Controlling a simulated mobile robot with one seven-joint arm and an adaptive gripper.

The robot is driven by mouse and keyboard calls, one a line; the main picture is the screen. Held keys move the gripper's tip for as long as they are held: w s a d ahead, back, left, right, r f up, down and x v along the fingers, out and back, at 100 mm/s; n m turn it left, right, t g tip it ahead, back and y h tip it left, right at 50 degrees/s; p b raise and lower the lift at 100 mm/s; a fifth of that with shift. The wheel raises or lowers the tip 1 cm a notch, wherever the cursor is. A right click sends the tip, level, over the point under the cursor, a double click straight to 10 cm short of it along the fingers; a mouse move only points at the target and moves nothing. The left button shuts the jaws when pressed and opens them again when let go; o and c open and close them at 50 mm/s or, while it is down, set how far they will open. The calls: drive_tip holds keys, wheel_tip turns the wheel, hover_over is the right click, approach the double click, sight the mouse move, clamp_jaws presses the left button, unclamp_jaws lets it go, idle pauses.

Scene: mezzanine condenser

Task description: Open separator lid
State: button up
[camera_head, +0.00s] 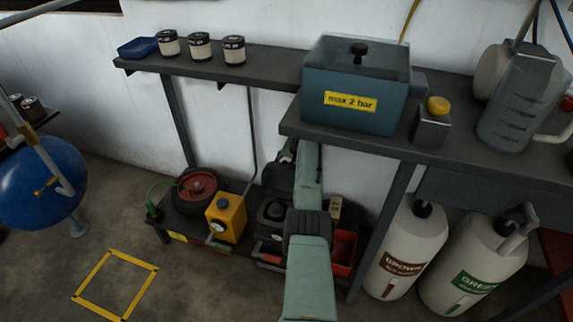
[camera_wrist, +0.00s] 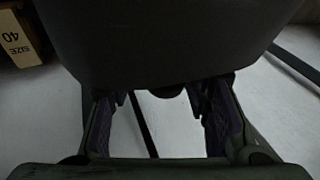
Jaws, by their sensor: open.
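The separator appears to be the blue-grey box (camera_head: 365,112) with a yellow "max 2 bar" label, standing on the dark shelf. Its grey lid (camera_head: 325,58) lies flat on top, with a black knob (camera_head: 359,49) in the middle. The lid looks closed. In the head view my green-grey arm reaches up from the bottom, its far end lower than the box and left of it; the fingers are not clear there. In the wrist view my gripper (camera_wrist: 160,125) has its two fingers apart, with nothing seen between them but pale wall and a dark strip. The separator is not recognisable there.
A small block with a yellow button (camera_head: 438,106) stands right of the box, then a grey jug-like vessel (camera_head: 516,98). Several small cans stand on the left shelf (camera_head: 265,67). A low rack below holds a yellow canister (camera_head: 226,219). Shelf edges lie near my arm.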

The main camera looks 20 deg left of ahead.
drive_tip(key=v, duration=0.7)
drive_tip(key=shift+r, duration=0.25)
drive_tip(key=shift+s+d, duration=0.1)
